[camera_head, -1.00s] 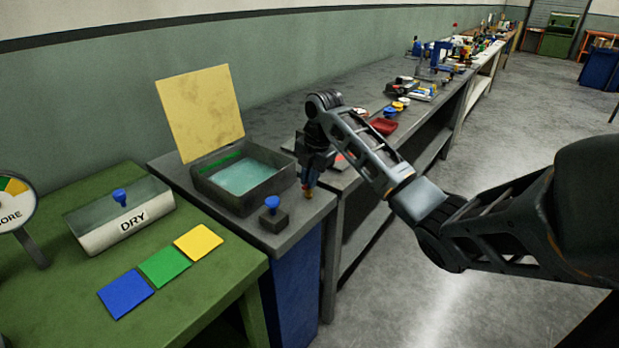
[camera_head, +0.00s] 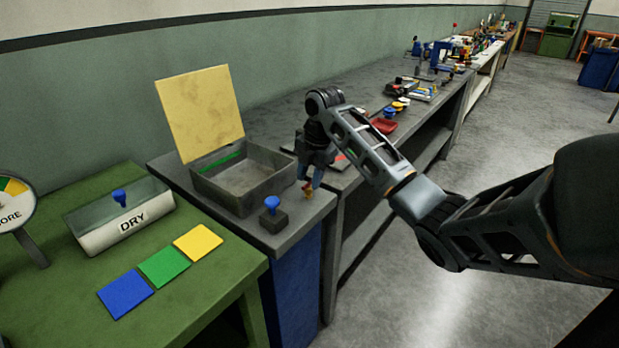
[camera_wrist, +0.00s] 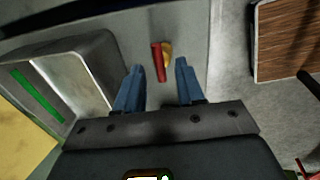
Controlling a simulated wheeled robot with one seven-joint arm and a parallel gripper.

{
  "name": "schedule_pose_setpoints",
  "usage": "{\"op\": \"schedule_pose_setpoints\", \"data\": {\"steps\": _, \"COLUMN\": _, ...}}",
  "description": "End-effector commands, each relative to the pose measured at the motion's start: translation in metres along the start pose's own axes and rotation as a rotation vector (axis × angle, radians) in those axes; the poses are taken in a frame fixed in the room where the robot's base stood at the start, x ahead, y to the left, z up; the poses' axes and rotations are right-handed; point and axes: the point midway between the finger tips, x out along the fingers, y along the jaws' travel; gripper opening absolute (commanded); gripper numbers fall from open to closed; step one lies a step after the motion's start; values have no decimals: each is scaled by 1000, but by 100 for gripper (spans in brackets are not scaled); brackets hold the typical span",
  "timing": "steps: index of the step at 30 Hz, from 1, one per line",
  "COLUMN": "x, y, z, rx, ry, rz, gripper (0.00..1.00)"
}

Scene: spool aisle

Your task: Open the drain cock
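The drain cock, with a red lever and a brass-coloured body (camera_wrist: 158,62), shows in the wrist view between my fingertips. In the head view it (camera_head: 307,190) is small, at the right of the tank. My gripper (camera_wrist: 160,66) is open, with one blue finger on each side of the cock and a gap to both. In the head view my gripper (camera_head: 310,179) points down over the bench's front right corner. The grey tank (camera_head: 243,199) has its yellow lid (camera_head: 200,112) raised, and its floor is bare, with no liquid visible.
A blue knob on a dark block (camera_head: 272,213) stands in front of the tank. A green table (camera_head: 215,268) at left holds a box marked DRY (camera_head: 120,225) and blue, green and yellow squares.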

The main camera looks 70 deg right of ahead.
Motion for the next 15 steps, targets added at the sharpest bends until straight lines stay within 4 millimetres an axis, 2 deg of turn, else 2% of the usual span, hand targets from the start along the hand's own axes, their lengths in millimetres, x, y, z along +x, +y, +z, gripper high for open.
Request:
{"op": "schedule_pose_setpoints", "data": {"steps": 9, "x": -50, "y": 0, "z": 0, "rx": -2, "ry": -1, "rz": 2, "gripper": 38}}
{"op": "schedule_pose_setpoints", "data": {"steps": 15, "x": -69, "y": 0, "z": 0, "rx": 0, "ry": 0, "rz": 1, "gripper": 38}}
